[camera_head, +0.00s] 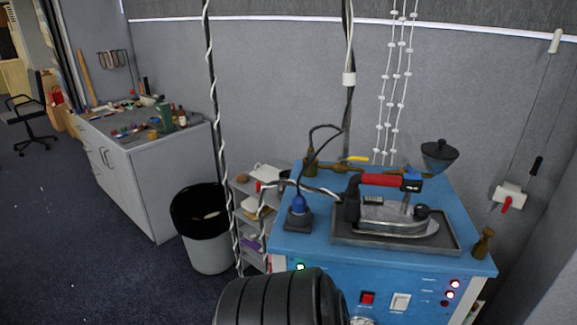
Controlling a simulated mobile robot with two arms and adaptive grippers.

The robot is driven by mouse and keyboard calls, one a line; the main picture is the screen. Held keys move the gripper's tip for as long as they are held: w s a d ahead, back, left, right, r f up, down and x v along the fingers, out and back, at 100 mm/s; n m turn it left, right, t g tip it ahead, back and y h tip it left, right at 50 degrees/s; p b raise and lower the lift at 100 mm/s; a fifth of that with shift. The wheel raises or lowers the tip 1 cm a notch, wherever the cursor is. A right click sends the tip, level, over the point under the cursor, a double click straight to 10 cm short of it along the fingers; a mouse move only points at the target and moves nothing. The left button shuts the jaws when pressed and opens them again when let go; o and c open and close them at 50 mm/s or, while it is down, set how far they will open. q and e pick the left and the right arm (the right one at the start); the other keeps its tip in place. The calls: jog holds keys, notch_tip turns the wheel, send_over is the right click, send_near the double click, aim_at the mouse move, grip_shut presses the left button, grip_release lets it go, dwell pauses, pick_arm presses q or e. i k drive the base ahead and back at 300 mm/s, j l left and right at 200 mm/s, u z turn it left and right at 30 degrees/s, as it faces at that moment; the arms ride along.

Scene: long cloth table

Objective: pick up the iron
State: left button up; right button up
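The iron (393,216) has a metal body and a red handle (382,180). It lies on a dark rectangular tray (347,241) on top of a blue machine (292,243), at the right of the view. Its handle is on top, and a light-and-dark cord runs from its rear toward the left.
A blue-and-black plug fitting (298,212) stands left of the tray. A dark pot (438,155) and brass fittings (483,243) are around the machine top. Cords hang behind. A bin (208,250), a small shelf and a grey cabinet (150,175) stand left.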

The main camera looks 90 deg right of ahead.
aim_at(370, 216)
jog(key=z, duration=3.4)
